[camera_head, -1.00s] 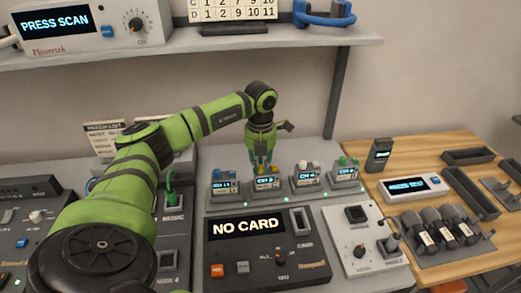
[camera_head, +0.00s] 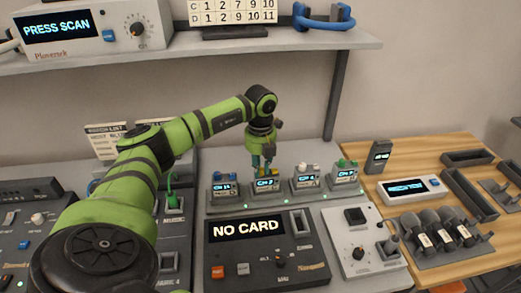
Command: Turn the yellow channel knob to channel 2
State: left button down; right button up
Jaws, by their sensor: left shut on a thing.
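A row of small transmitter units stands on a grey rack (camera_head: 232,205) at the centre. Each has a lit display and a coloured knob on top. The second unit from the left (camera_head: 267,186) carries the yellow knob, now mostly hidden by my fingers. My left gripper (camera_head: 263,166) points straight down over this unit, shut on the yellow knob. The unit's display is lit, but its channel digit is too small to read surely. My right gripper is not in view.
Blue (camera_head: 219,176), white (camera_head: 303,169) and green (camera_head: 342,163) knobs stand close on the neighbouring units. A "NO CARD" console (camera_head: 262,262) is in front. A shelf (camera_head: 220,50) crosses above. A wooden table (camera_head: 425,160) with microphones is at the right.

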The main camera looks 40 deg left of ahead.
pick_arm(q)
jog(key=c, duration=1.1)
grip_release()
